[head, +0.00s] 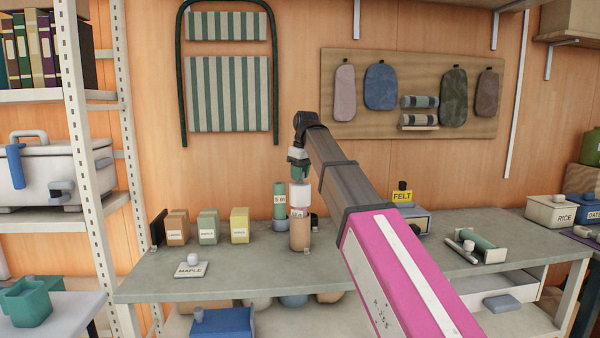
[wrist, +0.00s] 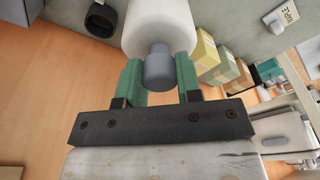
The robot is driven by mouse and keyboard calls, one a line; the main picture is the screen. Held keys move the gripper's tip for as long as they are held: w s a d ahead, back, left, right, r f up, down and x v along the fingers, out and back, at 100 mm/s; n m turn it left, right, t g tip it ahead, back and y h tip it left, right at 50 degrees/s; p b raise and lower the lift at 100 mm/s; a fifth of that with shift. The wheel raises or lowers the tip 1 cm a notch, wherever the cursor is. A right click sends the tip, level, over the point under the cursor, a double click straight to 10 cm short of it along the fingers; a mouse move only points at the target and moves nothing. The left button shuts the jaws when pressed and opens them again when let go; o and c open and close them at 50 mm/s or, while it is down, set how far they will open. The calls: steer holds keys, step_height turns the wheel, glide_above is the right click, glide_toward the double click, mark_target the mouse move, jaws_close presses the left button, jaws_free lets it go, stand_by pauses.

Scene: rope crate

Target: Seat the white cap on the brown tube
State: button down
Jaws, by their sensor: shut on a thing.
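The white cap (head: 299,195) is upright above the brown tube (head: 300,236), which stands on the grey bench. A small labelled patch shows between them, and I cannot tell whether cap and tube touch. My gripper (head: 299,172) is shut on the cap from above. In the wrist view the green fingers of my gripper (wrist: 159,74) close on either side of the cap's grey knob (wrist: 159,68). The white cap body (wrist: 160,25) lies beyond the knob and hides the brown tube there.
A green tube labelled 5 m (head: 279,208) stands close behind left. Brown, green and yellow boxes (head: 208,226) stand further left, near a MAPLE card (head: 190,269). A FELT sign (head: 402,197) and a green roll (head: 478,239) are right. The bench front (head: 250,280) is clear.

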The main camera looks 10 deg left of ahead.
mark_target(300, 183)
steer(key=shift+f, duration=1.9)
stand_by(0.9)
steer(key=c, duration=0.7)
jaws_free()
